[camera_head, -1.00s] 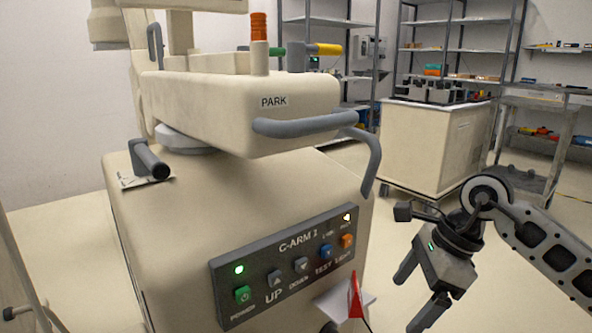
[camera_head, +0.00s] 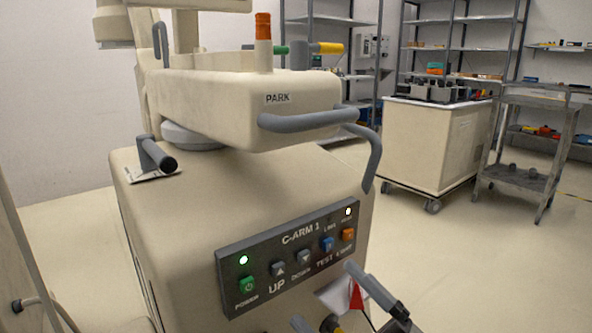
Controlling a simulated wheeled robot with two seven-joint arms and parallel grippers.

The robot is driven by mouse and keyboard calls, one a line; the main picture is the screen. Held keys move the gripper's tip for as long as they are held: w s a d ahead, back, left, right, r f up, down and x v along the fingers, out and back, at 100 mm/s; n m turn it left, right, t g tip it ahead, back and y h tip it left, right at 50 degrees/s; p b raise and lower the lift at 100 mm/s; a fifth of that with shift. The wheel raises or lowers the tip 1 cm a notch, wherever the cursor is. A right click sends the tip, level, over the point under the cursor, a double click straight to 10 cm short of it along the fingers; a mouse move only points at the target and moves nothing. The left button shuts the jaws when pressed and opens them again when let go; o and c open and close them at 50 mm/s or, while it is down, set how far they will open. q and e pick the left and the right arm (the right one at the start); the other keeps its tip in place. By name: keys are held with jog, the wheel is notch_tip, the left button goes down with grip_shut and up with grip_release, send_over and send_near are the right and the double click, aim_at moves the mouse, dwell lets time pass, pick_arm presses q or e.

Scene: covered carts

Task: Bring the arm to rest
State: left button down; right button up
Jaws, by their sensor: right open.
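A cream C-arm machine (camera_head: 180,215) fills the left and middle of the view. Its upper swivelling body (camera_head: 215,105) carries a PARK label and grey handles. My right gripper (camera_head: 324,295) is low in the view, cut off by the bottom edge. Its two dark grey fingers are apart, in front of the panel's lower right corner and the red and white piece (camera_head: 340,297). I see nothing held between them. My left gripper is out of view.
A grey lever (camera_head: 156,155) stands at the machine's left. A cream cabinet (camera_head: 435,145) on casters and a grey cart (camera_head: 525,140) stand at the back right, before shelves. The floor (camera_head: 480,260) at the right is clear.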

jog(key=s+d+f+m+g+h, duration=0.2)
jog(key=s+f+m+h, duration=0.25)
jog(key=f+m, duration=0.4)
jog(key=s+d+f+m+g+h, duration=0.25)
jog(key=f+m+h, duration=0.25)
jog(key=f+m, duration=0.35)
pick_arm(q)
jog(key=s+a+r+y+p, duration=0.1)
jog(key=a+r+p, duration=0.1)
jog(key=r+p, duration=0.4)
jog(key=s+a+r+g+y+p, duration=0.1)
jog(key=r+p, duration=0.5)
jog(key=p, duration=1)
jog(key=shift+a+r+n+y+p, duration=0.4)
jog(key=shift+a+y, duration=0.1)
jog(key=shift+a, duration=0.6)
pick_arm(e)
jog(key=s+d+r+m+h, duration=0.1)
jog(key=d+r, duration=0.1)
jog(key=r, duration=0.4)
jog(key=s+d+r+m+g+h, duration=0.1)
jog(key=s+d+r+h, duration=0.1)
jog(key=r, duration=0.4)
jog(key=shift+d+r, duration=0.25)
jog(key=shift+r, duration=0.05)
